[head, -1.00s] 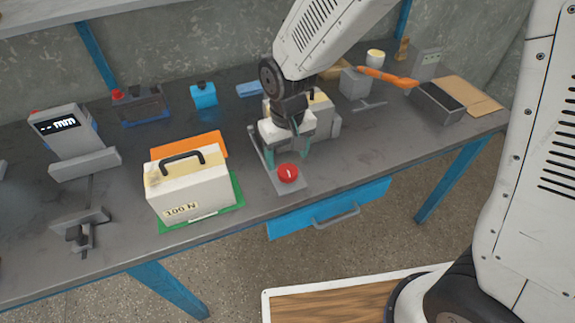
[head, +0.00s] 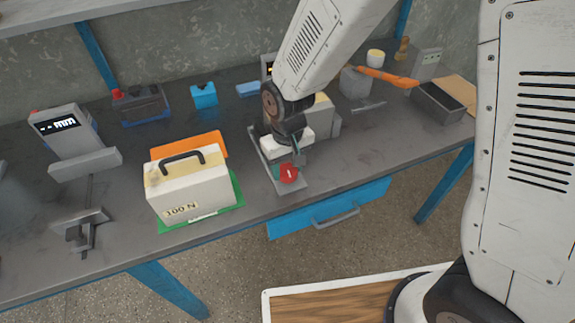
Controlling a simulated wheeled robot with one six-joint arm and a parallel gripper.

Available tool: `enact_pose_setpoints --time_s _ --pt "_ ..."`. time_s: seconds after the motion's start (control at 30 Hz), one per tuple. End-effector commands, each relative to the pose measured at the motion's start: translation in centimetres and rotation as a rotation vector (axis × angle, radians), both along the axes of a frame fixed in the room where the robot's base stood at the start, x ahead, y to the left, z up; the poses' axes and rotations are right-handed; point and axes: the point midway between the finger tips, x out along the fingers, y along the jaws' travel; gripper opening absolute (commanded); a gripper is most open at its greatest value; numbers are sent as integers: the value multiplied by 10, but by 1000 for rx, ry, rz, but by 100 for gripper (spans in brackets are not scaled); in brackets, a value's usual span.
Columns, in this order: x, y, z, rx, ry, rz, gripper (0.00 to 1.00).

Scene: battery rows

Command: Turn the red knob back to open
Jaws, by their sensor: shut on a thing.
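The red knob (head: 289,174) sits on the grey plate (head: 291,188) near the front edge of the bench, right of the white case. My gripper (head: 287,166) is directly over the knob, pointing down. It is shut on the knob, with a teal finger visible just behind and above it. A short light mark shows on the knob's face. The wrist hides part of the plate and the device behind it.
A white case (head: 188,187) marked 100 N stands on a green mat (head: 232,203) to the left. A grey device with a display (head: 62,128) is at far left. A grey open box (head: 437,103) is at back right. A blue drawer (head: 328,209) hangs below the bench.

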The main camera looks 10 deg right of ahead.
Motion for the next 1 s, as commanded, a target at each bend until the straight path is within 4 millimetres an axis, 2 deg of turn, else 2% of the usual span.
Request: enact_pose_setpoints --time_s 0.17,0.43,0.47,0.5,0.53,0.83,1.0 --pt "0 0 0 0 0 100 24" --pt "0 0 0 0 -1 109 24" --pt "0 0 0 0 -1 109 52" --pt "0 0 0 0 -1 109 63" --pt "0 0 0 0 -1 109 68" --pt "0 0 2 0 -1 108 68" --pt "1 1 23 2 -5 108 68"
